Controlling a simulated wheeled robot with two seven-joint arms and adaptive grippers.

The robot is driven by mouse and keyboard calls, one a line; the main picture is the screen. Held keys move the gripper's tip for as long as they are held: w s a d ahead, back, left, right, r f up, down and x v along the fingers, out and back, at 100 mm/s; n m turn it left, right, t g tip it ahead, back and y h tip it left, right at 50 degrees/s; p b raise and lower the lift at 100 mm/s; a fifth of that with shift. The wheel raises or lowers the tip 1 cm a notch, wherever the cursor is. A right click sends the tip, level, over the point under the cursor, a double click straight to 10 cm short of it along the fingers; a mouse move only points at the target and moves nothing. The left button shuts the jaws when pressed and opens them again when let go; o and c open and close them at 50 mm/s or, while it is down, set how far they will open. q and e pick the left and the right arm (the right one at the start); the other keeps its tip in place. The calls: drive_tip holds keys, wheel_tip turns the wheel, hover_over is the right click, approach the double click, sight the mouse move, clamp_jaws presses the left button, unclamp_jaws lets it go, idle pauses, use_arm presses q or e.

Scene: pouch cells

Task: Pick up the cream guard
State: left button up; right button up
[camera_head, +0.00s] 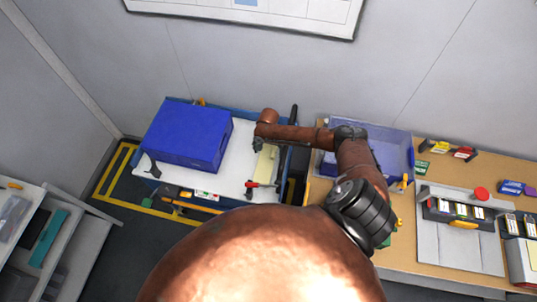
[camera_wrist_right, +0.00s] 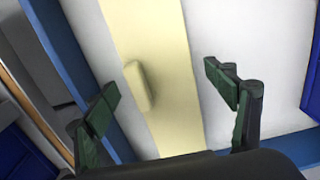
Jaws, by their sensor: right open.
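The cream guard (camera_head: 266,161) is a pale, long strip lying on the white top of the blue-edged cart. In the right wrist view the cream guard (camera_wrist_right: 165,50) runs from top to bottom, with a raised, rounded cream handle (camera_wrist_right: 140,87) on it. My right gripper (camera_wrist_right: 160,82) is open and empty, one dark green finger on each side of the strip. The handle lies between the fingers in that view, nearer the left one; no contact shows. In the head view my right gripper (camera_head: 258,145) hangs over the cart by the guard's far end. My left gripper is not in view.
A large blue box (camera_head: 187,136) covers the left of the white cart top (camera_head: 226,177). A red-handled tool (camera_head: 262,184) lies near the guard's front end. A blue bin (camera_head: 396,150) and a wooden workbench (camera_head: 407,230) are at the right.

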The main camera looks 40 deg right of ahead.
drive_tip(key=shift+c, duration=0.7)
drive_tip(key=c, duration=1.1)
drive_tip(key=shift+r, duration=0.1)
